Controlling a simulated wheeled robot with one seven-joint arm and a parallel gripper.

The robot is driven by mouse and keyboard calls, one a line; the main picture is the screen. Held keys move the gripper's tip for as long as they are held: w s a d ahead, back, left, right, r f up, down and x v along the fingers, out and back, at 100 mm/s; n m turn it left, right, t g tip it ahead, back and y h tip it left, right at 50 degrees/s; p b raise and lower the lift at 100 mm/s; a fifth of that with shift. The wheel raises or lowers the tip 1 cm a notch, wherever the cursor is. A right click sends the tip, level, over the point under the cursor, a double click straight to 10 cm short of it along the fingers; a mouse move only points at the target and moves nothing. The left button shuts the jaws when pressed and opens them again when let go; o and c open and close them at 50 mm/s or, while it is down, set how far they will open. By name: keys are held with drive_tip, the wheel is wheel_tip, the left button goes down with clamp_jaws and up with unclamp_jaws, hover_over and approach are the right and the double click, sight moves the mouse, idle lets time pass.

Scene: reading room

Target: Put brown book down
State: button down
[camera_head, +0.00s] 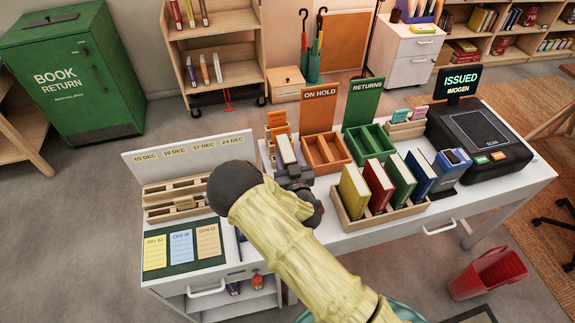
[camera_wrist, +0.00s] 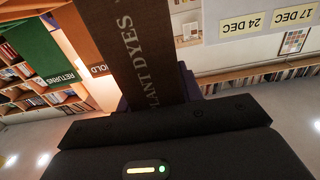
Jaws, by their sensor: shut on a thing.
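The brown book (camera_wrist: 140,50), with "PLANT DYES" on its spine, stands out from my gripper (camera_wrist: 155,98) in the wrist view. In the head view, my gripper (camera_head: 298,178) is shut on the book (camera_head: 286,150), whose pale page edges face up. It is over the white desk, just left of the orange ON HOLD bin (camera_head: 325,153). The green RETURNS bin (camera_head: 369,141) stands right of that bin; both look empty. My arm hides part of the desk below, so I cannot tell whether the book touches anything.
A wooden rack of yellow, red, green and blue books (camera_head: 402,185) stands at the desk's front, right of my gripper. The black scanner (camera_head: 478,138) is at the right end. A date board (camera_head: 190,150) and coloured cards (camera_head: 181,249) are at left. A small orange-card box (camera_head: 278,122) stands behind.

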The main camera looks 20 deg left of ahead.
drive_tip(key=shift+f, duration=1.5)
drive_tip(key=c, duration=0.9)
unclamp_jaws()
drive_tip(key=shift+f, duration=0.15)
drive_tip(key=b+v, duration=0.2)
drive_tip(key=v, duration=1)
